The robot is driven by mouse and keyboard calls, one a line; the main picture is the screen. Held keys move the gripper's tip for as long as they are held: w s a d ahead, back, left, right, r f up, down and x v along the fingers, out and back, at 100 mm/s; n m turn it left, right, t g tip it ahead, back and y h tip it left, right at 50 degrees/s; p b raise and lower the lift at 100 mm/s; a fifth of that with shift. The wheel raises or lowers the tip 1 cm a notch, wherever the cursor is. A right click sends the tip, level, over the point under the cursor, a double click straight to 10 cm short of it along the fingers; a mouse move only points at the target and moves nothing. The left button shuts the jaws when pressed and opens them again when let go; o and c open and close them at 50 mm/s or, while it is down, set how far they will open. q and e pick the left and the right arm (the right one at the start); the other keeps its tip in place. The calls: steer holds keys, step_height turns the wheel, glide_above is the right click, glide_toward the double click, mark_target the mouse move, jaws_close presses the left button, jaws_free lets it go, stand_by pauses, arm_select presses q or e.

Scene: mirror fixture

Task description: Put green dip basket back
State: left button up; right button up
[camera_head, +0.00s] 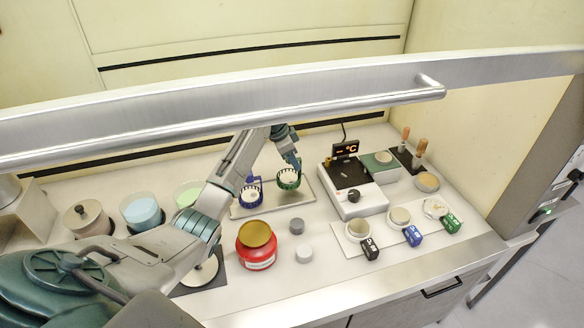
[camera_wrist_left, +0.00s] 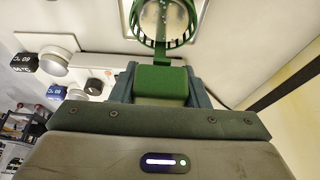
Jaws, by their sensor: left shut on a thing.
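The green dip basket (camera_head: 288,180) is at the right part of a pale tray (camera_head: 306,199) in the head view. My left gripper (camera_head: 291,160) is shut on its green handle, above and behind the basket. In the left wrist view the basket (camera_wrist_left: 165,22) shows its round green rim with a pale disc inside, and its handle (camera_wrist_left: 162,82) sits between the jaws. I cannot tell whether the basket touches the tray. A blue dip basket (camera_head: 251,194) stands on the tray's left part. My right gripper is not in view.
A red jar (camera_head: 257,246) stands in front of the tray, with small grey and white caps beside it. A hotplate (camera_head: 351,184) is to the right. Beakers stand at left. A metal sash with a handle (camera_head: 430,88) crosses above the bench.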

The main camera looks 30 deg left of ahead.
mark_target(292, 177)
arm_select(q)
step_height(292, 177, down, 3)
steer(key=shift+s+p, duration=0.1)
steer(key=shift+p, duration=0.6)
steer(key=shift+f, duration=0.6)
steer(key=o, duration=1)
steer(key=shift+c, duration=0.2)
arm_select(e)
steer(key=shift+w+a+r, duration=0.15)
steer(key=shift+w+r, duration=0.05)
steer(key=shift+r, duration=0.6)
